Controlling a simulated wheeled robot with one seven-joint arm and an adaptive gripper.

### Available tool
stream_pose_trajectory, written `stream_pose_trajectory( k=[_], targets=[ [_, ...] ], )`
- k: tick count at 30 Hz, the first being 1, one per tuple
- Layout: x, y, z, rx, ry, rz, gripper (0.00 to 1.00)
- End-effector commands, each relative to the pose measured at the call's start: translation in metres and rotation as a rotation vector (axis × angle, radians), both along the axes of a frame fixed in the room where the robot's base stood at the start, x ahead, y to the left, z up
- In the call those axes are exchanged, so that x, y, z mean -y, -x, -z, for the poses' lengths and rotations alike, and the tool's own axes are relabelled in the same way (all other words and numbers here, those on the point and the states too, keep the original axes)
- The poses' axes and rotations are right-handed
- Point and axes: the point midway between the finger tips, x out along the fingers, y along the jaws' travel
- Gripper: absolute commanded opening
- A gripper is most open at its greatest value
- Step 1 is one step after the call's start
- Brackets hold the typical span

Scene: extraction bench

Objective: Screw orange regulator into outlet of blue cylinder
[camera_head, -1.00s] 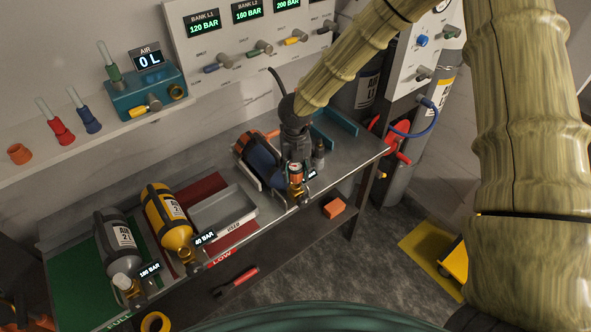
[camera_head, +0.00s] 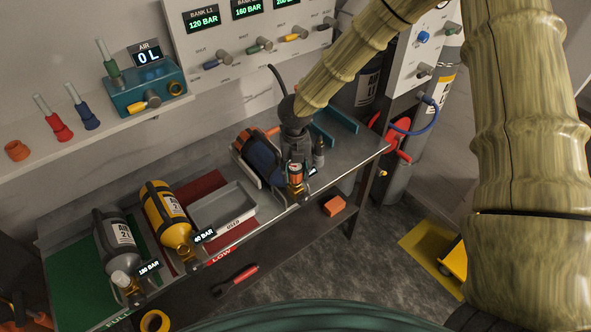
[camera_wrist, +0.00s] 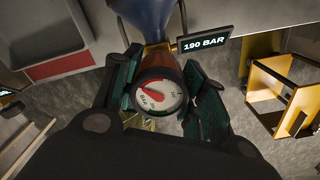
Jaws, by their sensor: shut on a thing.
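The blue cylinder (camera_head: 262,156) lies in a cradle on the bench, its outlet end toward the front edge. Its blue shoulder shows at the top of the wrist view (camera_wrist: 150,16). The orange regulator (camera_head: 295,170) is at the outlet end, in line with the cylinder. In the wrist view the regulator (camera_wrist: 160,67) sits between the dark green fingers of my gripper (camera_wrist: 163,78), which are shut on it. Its round gauge (camera_wrist: 158,97) faces the camera, with a red needle. My gripper (camera_head: 296,160) comes down from above. The thread is hidden, so I cannot tell how deep it sits.
A display reading 190 BAR (camera_wrist: 203,40) is beside the outlet. Yellow (camera_head: 164,210) and grey (camera_head: 116,245) cylinders lie at left, beside a grey tray (camera_head: 225,208).

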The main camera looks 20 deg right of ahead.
Motion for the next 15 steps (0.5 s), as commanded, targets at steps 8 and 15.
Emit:
stream_pose_trajectory(
  k=[8,15],
  targets=[
    [-0.0002,-0.0001,0.0056,0.000,0.000,0.000,0.09],
    [-0.0002,-0.0002,0.0085,0.001,0.000,0.001,0.09]
  ],
)
